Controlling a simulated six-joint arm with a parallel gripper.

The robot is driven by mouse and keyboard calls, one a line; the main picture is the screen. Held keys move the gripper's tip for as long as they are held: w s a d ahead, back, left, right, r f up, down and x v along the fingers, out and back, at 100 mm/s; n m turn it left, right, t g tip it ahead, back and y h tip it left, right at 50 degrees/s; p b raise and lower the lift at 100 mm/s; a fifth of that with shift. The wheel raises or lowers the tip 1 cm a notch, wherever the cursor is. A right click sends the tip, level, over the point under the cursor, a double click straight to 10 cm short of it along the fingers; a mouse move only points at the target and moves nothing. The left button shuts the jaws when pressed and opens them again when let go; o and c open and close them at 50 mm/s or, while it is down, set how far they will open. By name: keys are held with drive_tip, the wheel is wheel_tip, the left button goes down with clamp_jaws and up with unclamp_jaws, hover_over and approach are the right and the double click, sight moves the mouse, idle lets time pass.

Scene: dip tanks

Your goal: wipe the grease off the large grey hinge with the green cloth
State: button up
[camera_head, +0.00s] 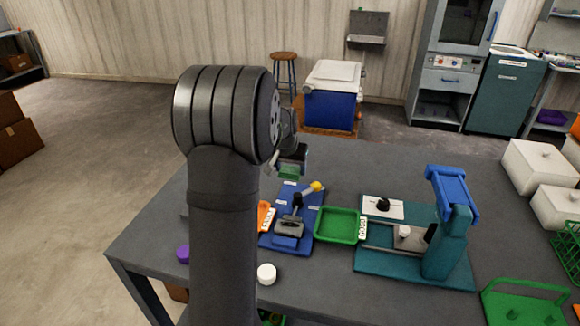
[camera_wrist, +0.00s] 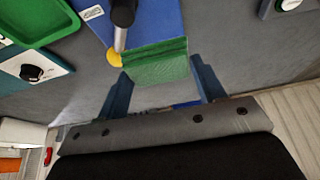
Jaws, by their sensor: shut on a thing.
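My gripper (camera_head: 291,160) is shut on the green cloth (camera_head: 289,173), above the far end of the blue board (camera_head: 313,195). In the wrist view the cloth (camera_wrist: 156,63) is a thick folded pad between the two blue fingers of my gripper (camera_wrist: 160,84). I cannot tell for sure whether this piece is the large grey hinge. No grease can be made out.
A green tray (camera_head: 337,238) stands just right of the blue board, and an orange item (camera_head: 265,216) lies to its left. Further right is a teal press (camera_head: 447,245). A white cap (camera_head: 266,274) and a purple one (camera_head: 183,254) stand near the front.

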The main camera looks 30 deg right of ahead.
sight(279, 224)
drive_tip(key=shift+s+a+f+m+h, duration=0.1)
drive_tip(key=shift+s+a+m+h, duration=0.2)
drive_tip(key=shift+s+m, duration=0.35)
drive_tip(key=s+a+m+g, duration=0.4)
drive_tip(key=s+m+g, duration=0.2)
drive_tip(key=s+m, duration=0.85)
drive_tip(key=shift+m+y, duration=0.4)
drive_tip(key=shift+m, duration=0.5)
drive_tip(key=shift+w+f, duration=0.2)
drive_tip(key=shift+f, duration=1.05)
drive_tip(key=shift+w+f, duration=0.15)
drive_tip(key=shift+f, duration=1.05)
drive_tip(key=shift+w+f, duration=0.2)
drive_tip(key=shift+f, duration=1.05)
drive_tip(key=shift+w+a, duration=0.15)
drive_tip(key=shift+w, duration=0.2)
drive_tip(key=shift+c, duration=0.5)
drive_tip(key=shift+w+a+f, duration=0.1)
drive_tip(key=shift+w+a, duration=0.15)
drive_tip(key=shift+a, duration=0.1)
drive_tip(key=shift+w+a, duration=2.4)
drive_tip(key=shift+s+d, duration=3.05)
drive_tip(key=shift+s, duration=0.05)
wheel_tip(279, 224, up, 8)
drive_tip(key=shift+w, duration=0.15)
